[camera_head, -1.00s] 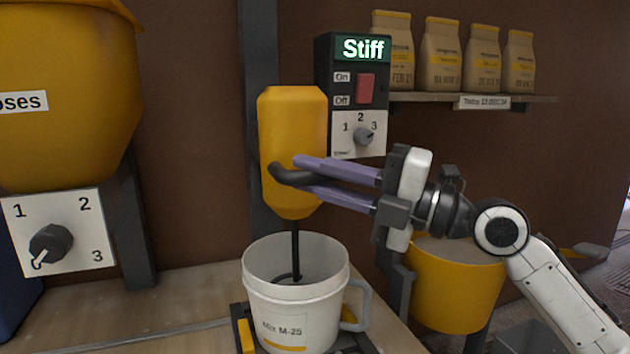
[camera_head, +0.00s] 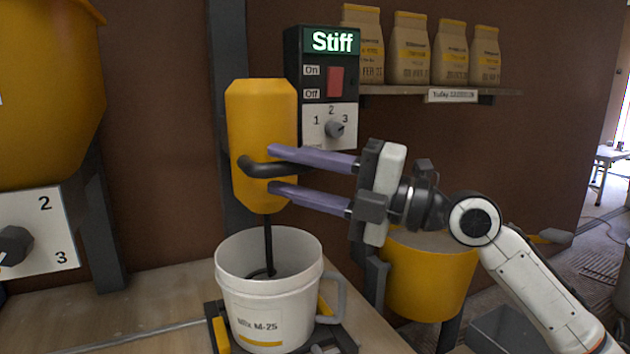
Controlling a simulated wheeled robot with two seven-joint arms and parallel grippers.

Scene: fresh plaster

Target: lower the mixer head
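The yellow mixer head (camera_head: 262,110) is upright on the dark post. Its black shaft (camera_head: 268,240) reaches down into the white bucket (camera_head: 268,318) labelled "Mix M-25". A black curved handle (camera_head: 252,168) sticks out from the front of the head. My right gripper (camera_head: 271,169) comes in from the right with its two purple fingers apart. One finger is above the handle and one below it, with a clear gap under the handle. I cannot tell whether the upper finger touches it. My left gripper is not in view.
A control box (camera_head: 320,85) reading "Stiff" is behind the head. A shelf (camera_head: 400,90) with paper bags is at upper right. A yellow tub (camera_head: 430,285) is behind my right arm. A large yellow hopper (camera_head: 50,100) and its dial plate are at left. Bench space left of the bucket is bare.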

